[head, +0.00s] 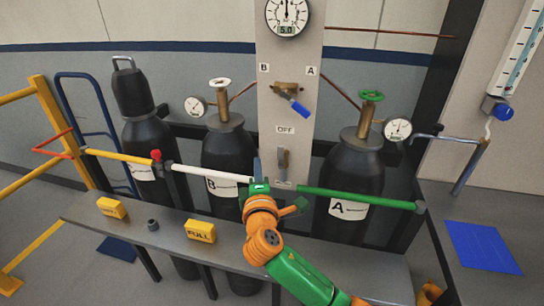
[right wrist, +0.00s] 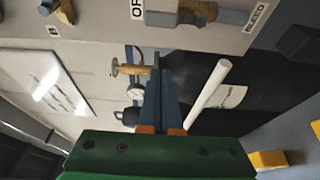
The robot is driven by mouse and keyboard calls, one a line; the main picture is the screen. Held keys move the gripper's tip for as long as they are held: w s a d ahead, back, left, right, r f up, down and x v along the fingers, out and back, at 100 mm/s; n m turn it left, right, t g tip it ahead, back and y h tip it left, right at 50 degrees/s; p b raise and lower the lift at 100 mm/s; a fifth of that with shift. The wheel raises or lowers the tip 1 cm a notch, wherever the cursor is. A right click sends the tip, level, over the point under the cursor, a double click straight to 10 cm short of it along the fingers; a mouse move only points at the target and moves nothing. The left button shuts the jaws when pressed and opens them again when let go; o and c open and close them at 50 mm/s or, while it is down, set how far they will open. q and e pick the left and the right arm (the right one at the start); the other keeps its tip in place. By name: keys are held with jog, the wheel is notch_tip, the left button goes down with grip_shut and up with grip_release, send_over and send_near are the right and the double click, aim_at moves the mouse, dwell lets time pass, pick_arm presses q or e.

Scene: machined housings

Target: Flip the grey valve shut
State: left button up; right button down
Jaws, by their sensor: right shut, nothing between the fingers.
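The grey valve (head: 283,160) is on the light panel (head: 283,60), below an OFF label (head: 285,129). Its handle looks roughly upright in the head view; which end it points to is hard to tell. In the right wrist view the grey valve (right wrist: 225,17) is at the top edge, by the OFF label (right wrist: 137,8). My right gripper (head: 258,170) is shut and empty, just left of the valve in the head view. Its fingers (right wrist: 158,65) point upward in the right wrist view, with a gap to the valve in the picture. My left gripper is out of view.
A blue-handled valve (head: 299,107) is higher on the panel. Black cylinders B (head: 228,150) and A (head: 352,175) stand either side. White (head: 205,173) and green (head: 360,197) bars run across in front. A grey bench (head: 175,241) carries yellow blocks (head: 201,231).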

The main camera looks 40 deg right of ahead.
aim_at(281, 157)
jog(key=d+p, duration=0.1)
jog(key=d, duration=0.1)
jog(key=w+d+p, duration=0.1)
jog(key=d, duration=0.2)
jog(key=shift+w+d, duration=0.1)
jog(key=shift+d, duration=0.05)
jog(key=shift+w+f, duration=0.1)
